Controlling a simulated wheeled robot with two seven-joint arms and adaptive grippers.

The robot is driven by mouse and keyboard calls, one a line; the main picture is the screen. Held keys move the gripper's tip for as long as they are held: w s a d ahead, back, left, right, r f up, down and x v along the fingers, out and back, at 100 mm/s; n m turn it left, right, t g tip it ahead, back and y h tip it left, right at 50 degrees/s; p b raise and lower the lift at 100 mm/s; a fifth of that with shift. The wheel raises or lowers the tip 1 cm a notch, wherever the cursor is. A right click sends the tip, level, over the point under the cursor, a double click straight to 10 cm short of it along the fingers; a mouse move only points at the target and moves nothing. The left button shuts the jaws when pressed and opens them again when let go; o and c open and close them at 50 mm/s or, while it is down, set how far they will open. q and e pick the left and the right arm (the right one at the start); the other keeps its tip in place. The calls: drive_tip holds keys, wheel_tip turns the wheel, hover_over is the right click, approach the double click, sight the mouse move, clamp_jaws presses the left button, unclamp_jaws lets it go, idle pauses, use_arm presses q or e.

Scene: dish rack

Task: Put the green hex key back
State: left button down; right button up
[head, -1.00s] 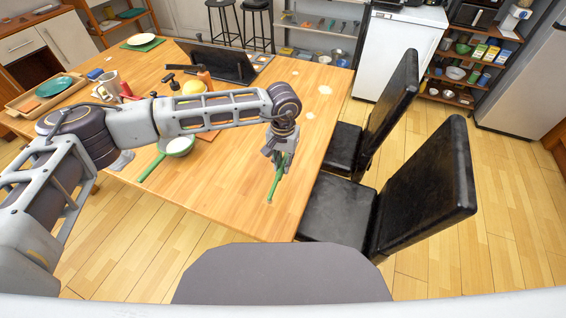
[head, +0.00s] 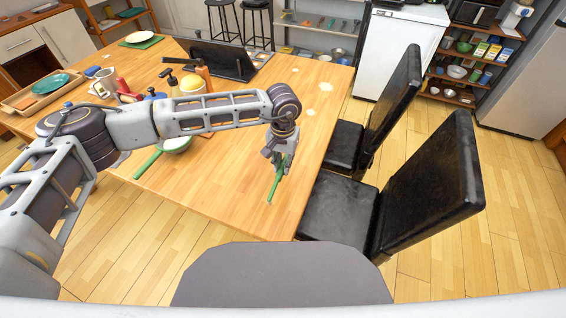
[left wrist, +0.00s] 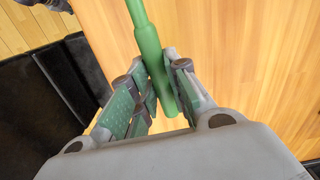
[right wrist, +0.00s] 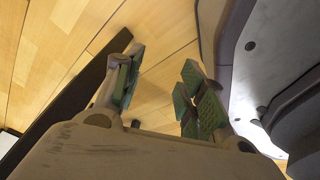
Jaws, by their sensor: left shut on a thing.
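The green hex key (head: 274,187) hangs tilted from my left gripper (head: 279,159) in the head view, above the table's right part. Only its long green handle can be made out. In the left wrist view, the green handle (left wrist: 149,45) lies between the fingers of my left gripper (left wrist: 158,95), which is shut on it. My right gripper (right wrist: 157,88) shows only in the right wrist view. Its fingers are apart with nothing between them, above the wood floor.
The wooden table (head: 235,190) has a bare front area. Black chairs (head: 435,190) stand close on the right. A back shelf (head: 322,22) carries several small tools. A laptop-like dark panel (head: 222,60) stands farther back.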

use_arm(q)
drive_tip(key=shift+f+b, duration=0.35)
drive_tip(key=shift+f, duration=0.1)
drive_tip(key=shift+f+b, duration=0.4)
drive_tip(key=shift+f, duration=0.05)
drive_tip(key=shift+f+b, duration=0.35)
drive_tip(key=shift+f, duration=0.15)
drive_tip(key=shift+f+b, duration=0.3)
drive_tip(key=shift+b, duration=0.05)
drive_tip(key=shift+f, duration=0.25)
drive_tip(key=c, duration=1.7)
unclamp_jaws()
use_arm(e)
drive_tip(key=w+a+r, duration=0.4)
drive_tip(key=w+r, duration=0.1)
drive_tip(key=w, duration=0.1)
drive_tip(key=shift+a+r, duration=0.15)
drive_tip(key=shift+a, duration=0.2)
